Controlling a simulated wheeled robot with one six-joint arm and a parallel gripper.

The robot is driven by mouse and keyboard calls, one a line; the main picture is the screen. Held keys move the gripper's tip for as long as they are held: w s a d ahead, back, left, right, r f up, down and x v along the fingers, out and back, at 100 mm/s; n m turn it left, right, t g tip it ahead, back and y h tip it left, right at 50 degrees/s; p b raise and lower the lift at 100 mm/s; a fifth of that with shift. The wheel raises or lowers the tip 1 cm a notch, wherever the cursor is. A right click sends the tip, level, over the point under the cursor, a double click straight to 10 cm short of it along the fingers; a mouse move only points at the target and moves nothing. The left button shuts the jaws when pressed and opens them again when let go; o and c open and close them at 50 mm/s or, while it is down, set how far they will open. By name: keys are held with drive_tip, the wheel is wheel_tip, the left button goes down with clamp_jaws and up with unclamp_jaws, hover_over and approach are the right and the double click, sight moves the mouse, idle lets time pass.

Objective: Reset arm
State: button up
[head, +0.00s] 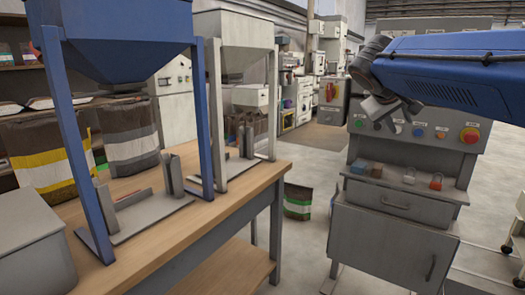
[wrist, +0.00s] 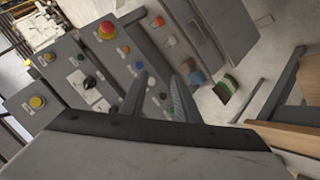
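My gripper (head: 385,110) hangs at the end of my blue arm at the upper right of the head view, in front of the grey control cabinet (head: 350,240). In the wrist view its two dark fingers (wrist: 160,78) stand apart with a gap between them. Nothing shows between the fingers, and they look empty. Beyond them in the wrist view lies the cabinet's panel of buttons and knobs (wrist: 107,30), seen tilted. I cannot tell the exact distance from the fingers to the panel.
A wooden bench (head: 235,192) at the left carries a blue-framed hopper (head: 125,40) and a grey-framed hopper (head: 235,30). Filled bags (head: 40,145) stand behind. A small bag (head: 298,201) stands on the floor between bench and cabinet. Small padlocks (head: 436,181) sit on the cabinet ledge.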

drive_tip(key=s+a+f+g+y, duration=0.1)
drive_tip(key=s+a+f+y, duration=0.3)
drive_tip(key=s+f, duration=1.1)
drive_tip(key=s+a+f+m+g+y, duration=0.1)
drive_tip(key=s+a+f+y, duration=0.3)
drive_tip(key=s+f, duration=1.1)
drive_tip(key=shift+s+a+f+g, duration=0.15)
drive_tip(key=shift+a+f+g, duration=0.35)
drive_tip(key=shift+f, duration=0.4)
